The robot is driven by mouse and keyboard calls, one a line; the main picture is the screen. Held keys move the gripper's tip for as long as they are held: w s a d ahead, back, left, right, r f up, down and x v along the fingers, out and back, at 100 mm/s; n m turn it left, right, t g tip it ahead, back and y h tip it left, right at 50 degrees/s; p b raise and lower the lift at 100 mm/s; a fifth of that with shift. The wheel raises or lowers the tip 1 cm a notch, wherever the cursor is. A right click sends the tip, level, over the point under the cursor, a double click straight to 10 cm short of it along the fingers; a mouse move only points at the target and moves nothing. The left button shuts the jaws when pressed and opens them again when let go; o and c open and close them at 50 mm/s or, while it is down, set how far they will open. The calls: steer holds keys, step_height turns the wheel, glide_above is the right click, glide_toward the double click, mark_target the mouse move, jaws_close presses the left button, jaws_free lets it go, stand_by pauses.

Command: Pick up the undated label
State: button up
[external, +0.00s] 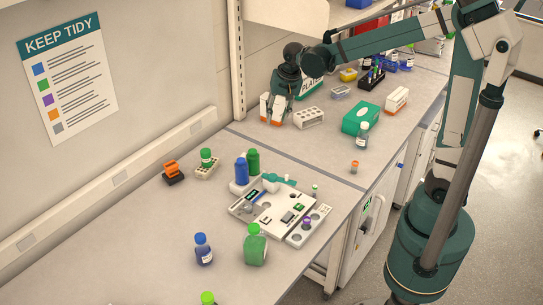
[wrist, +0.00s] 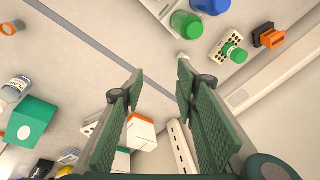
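My gripper (wrist: 160,72) is open, with its two dark green fingers apart and nothing held between them. A white-and-orange box (wrist: 141,130) also shows beyond the fingers in the wrist view. I cannot pick out an undated label in either view.
A grey rack (external: 309,117), green box (external: 360,118) and dark tube rack (external: 373,77) stand right of my gripper. The wall and a shelf upright (external: 238,60) are close to its left. Bottles and a white instrument (external: 275,212) occupy the nearer bench. Bare bench lies between.

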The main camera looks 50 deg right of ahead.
steer(key=w+a+f+m+g, duration=0.1)
steer(key=w+f+m, duration=0.2)
steer(key=w+f, duration=0.65)
steer(key=m+g, duration=0.2)
steer(key=m, duration=0.1)
glide_above(244, 155)
steer(key=f, duration=0.9)
steer(key=shift+s+d+f, duration=0.15)
steer(key=shift+s, duration=0.05)
steer(key=shift+w+f, duration=0.15)
steer(key=shift+f, duration=0.2)
steer(key=shift+f, duration=0.15)
steer(key=shift+f, duration=1.15)
steer(key=shift+f, duration=0.1)
steer(key=shift+w+f+p, duration=0.1)
steer(key=shift+f+p, duration=0.2)
steer(key=shift+f, duration=2.2)
steer(key=shift+c, duration=0.3)
